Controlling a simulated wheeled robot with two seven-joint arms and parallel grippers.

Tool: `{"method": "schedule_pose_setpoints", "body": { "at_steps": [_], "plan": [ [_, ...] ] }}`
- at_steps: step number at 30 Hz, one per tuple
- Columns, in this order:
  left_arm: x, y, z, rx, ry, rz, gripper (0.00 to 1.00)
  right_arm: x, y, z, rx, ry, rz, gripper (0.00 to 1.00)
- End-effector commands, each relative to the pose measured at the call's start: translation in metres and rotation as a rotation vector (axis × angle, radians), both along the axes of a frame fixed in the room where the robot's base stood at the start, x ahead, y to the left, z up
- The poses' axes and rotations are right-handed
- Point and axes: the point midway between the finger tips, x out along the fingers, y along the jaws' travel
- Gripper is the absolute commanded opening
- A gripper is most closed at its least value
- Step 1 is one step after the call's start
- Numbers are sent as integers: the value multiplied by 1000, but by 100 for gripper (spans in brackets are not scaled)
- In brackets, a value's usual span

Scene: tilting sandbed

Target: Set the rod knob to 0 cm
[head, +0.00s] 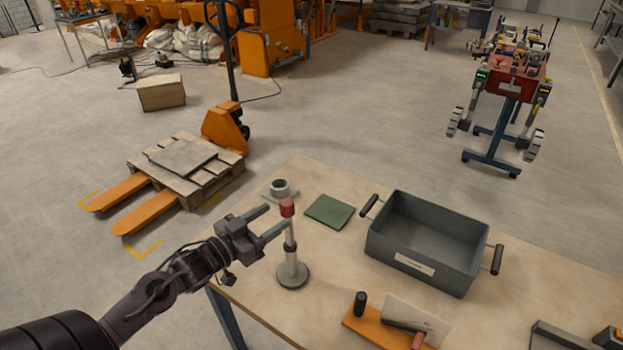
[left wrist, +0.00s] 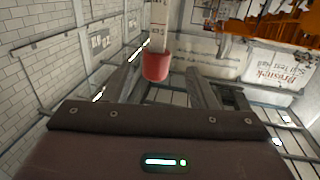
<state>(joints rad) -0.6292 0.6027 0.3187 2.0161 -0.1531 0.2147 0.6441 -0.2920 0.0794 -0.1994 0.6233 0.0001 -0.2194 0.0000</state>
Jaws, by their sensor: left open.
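The red rod knob (head: 287,207) sits on top of an upright rod (head: 290,238) that rises from a round grey base (head: 293,275) on the table. My left gripper (head: 275,220) is open, with its fingers pointing toward the knob from the left. In the left wrist view the red knob (left wrist: 157,66) shows between the two open fingers, with clear space on both sides. The pale rod (left wrist: 158,38) carries marks too small to read. I cannot tell whether the knob lies fully between the fingertips or just beyond them. My right gripper is not in view.
On the table (head: 335,265) are a grey ring-shaped part (head: 280,188), a green pad (head: 330,211), a grey crate (head: 425,240) with black handles, and an orange board (head: 375,330) with a black peg. A pallet jack (head: 225,125) stands on the floor at left.

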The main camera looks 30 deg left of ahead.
Motion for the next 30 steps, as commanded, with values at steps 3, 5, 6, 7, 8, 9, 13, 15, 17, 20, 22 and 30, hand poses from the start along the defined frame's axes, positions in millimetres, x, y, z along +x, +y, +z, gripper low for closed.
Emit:
{"method": "schedule_pose_setpoints", "body": {
  "at_steps": [3,5,6,7,8,9,13,15,17,20,22,30],
  "plan": [
    [4,-5,10,-3,-13,-14,52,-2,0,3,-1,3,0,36],
    [8,-7,10,-4,-13,-14,52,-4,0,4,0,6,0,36],
    [13,-8,10,-3,-16,-14,52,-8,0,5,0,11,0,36],
    [17,-9,11,-3,-16,-13,52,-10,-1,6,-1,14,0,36],
    [21,-10,11,-3,-16,-13,52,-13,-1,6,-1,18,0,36],
    [27,-11,11,-2,-16,-13,52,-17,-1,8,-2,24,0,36],
    [45,-16,11,-1,-15,-11,52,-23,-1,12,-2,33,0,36],
    [54,-18,10,0,-15,-11,52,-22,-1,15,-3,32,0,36],
    [60,-20,10,-2,-14,-11,52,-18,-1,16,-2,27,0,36],
    [69,-23,9,-2,-13,-10,52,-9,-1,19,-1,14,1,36],
    [72,-24,8,-1,-12,-10,52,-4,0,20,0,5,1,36],
    [75,-25,7,-1,-11,-11,52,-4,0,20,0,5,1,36]
  ]
}}
